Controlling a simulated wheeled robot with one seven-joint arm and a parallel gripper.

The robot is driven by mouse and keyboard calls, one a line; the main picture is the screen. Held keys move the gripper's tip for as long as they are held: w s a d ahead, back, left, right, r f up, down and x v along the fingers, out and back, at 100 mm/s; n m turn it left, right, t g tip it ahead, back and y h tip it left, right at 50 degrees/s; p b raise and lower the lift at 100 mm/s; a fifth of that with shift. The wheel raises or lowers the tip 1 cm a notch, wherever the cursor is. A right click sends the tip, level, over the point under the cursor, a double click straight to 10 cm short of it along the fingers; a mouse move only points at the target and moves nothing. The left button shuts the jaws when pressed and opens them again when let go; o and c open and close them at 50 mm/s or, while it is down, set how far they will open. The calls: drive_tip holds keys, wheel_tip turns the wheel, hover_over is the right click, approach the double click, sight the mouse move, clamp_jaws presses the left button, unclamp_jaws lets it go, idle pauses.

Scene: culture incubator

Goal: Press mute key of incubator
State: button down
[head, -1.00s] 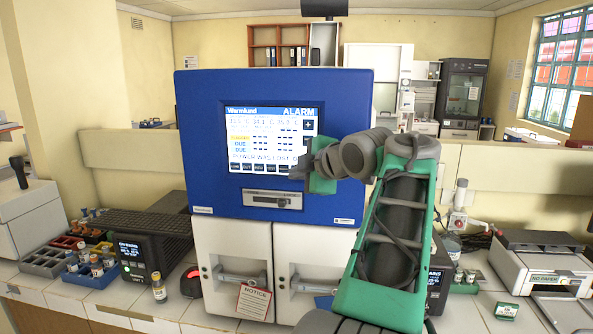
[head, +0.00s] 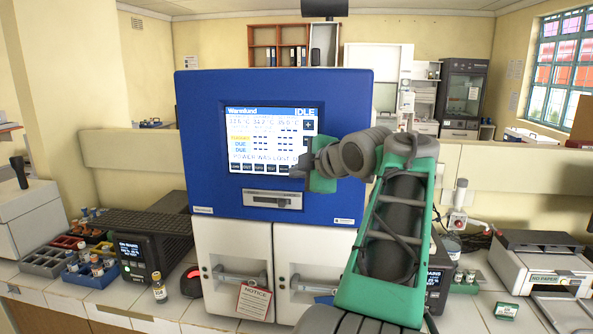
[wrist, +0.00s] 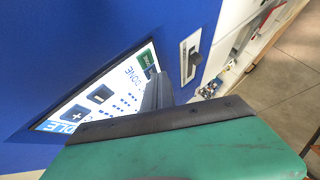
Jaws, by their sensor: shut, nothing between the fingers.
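The blue incubator (head: 210,130) stands upright on the counter with a lit touchscreen (head: 262,140). The screen header reads IDLE, and a line near its bottom reads that power was lost. A row of small dark keys (head: 258,167) runs along the screen's bottom; their labels are too small to tell which is mute. My gripper (head: 309,160) is shut and empty at the screen's lower right edge, hiding part of it. In the wrist view my gripper's fingers (wrist: 161,88) overlap the screen's edge near a green key (wrist: 146,58). I cannot tell whether they touch the screen.
Below the screen is a grey slot panel (head: 272,200). White lower doors (head: 233,248) have handles and a hanging notice (head: 253,302). A dark instrument (head: 150,262) and vial racks (head: 92,270) stand at left; a printer (head: 540,268) stands at right.

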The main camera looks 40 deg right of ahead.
drive_tip(key=shift+s+a+b, duration=0.45)
drive_tip(key=shift+a+b, duration=0.1)
drive_tip(key=s+a+b, duration=0.1)
drive_tip(key=a, duration=0.1)
drive_tip(key=s+a+b, duration=0.1)
drive_tip(key=s+a, duration=0.1)
idle(0.5)
idle(0.5)
